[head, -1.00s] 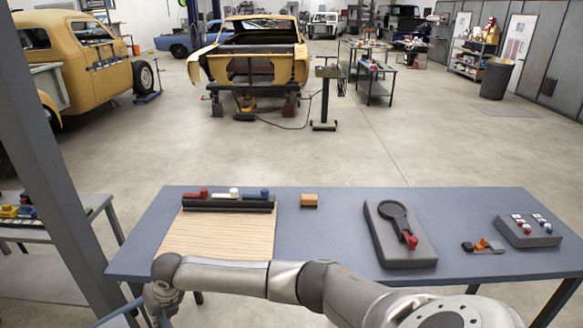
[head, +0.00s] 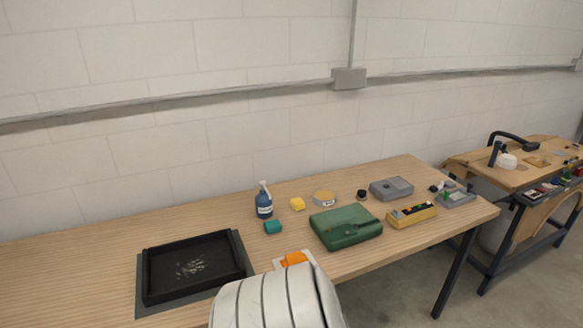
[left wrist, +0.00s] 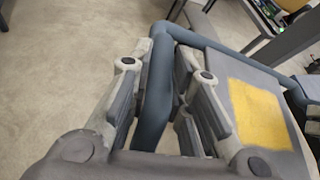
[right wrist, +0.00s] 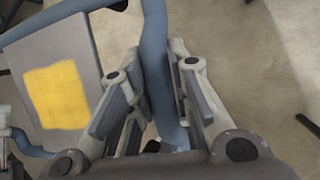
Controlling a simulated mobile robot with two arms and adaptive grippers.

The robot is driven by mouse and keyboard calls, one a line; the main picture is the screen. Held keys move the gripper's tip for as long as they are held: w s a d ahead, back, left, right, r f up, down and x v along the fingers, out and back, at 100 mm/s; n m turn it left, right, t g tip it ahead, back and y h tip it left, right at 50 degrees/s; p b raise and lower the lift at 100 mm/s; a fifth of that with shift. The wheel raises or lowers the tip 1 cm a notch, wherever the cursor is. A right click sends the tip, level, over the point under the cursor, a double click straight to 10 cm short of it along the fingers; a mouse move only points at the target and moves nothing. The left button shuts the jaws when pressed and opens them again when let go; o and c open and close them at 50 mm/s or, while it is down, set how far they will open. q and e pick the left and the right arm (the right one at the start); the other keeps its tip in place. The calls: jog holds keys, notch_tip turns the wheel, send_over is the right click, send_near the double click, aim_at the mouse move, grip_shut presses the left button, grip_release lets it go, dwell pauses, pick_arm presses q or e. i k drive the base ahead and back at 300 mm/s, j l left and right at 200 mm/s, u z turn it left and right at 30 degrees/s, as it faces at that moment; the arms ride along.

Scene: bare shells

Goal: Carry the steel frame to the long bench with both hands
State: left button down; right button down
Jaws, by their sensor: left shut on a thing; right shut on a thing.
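The steel frame is made of blue-grey bent tube. In the left wrist view my left gripper (left wrist: 160,95) is shut on one tube of the frame (left wrist: 154,125). In the right wrist view my right gripper (right wrist: 158,95) is shut on another tube of the frame (right wrist: 155,45). A grey panel with a yellow patch (left wrist: 258,110) lies between the two held sides; I cannot tell whether it belongs to the frame. Concrete floor shows below. The head view shows a long wood-topped bench (head: 80,245) against a block wall. Neither gripper nor the frame shows in the head view.
On the bench are a black tray (head: 195,268), a blue bottle (head: 264,203), a green case (head: 345,228), a yellow level-like block (head: 412,214) and several small items. Its left end looks bare. A second workbench (head: 515,175) stands at the right.

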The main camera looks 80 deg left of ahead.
aim_at(49, 305)
jog(key=l+u, duration=0.15)
jog(key=u, duration=0.3)
jog(key=k+l+u, duration=0.1)
jog(key=u, duration=0.35)
jog(key=k+l+u, duration=0.1)
jog(key=u, duration=0.35)
jog(key=k+u, duration=0.15)
jog(key=u, duration=0.35)
jog(key=k+u, duration=0.15)
jog(key=u, duration=0.3)
jog(key=k+u, duration=0.1)
jog(key=u, duration=0.35)
jog(key=k+u, duration=0.15)
jog(key=u, duration=0.3)
jog(key=k+j+u, duration=0.1)
jog(key=u, duration=0.35)
jog(key=i+j, duration=0.25)
jog(key=i, duration=0.2)
jog(key=i+j, duration=0.3)
jog(key=i, duration=0.15)
jog(key=i+j, duration=0.25)
jog(key=i, duration=0.15)
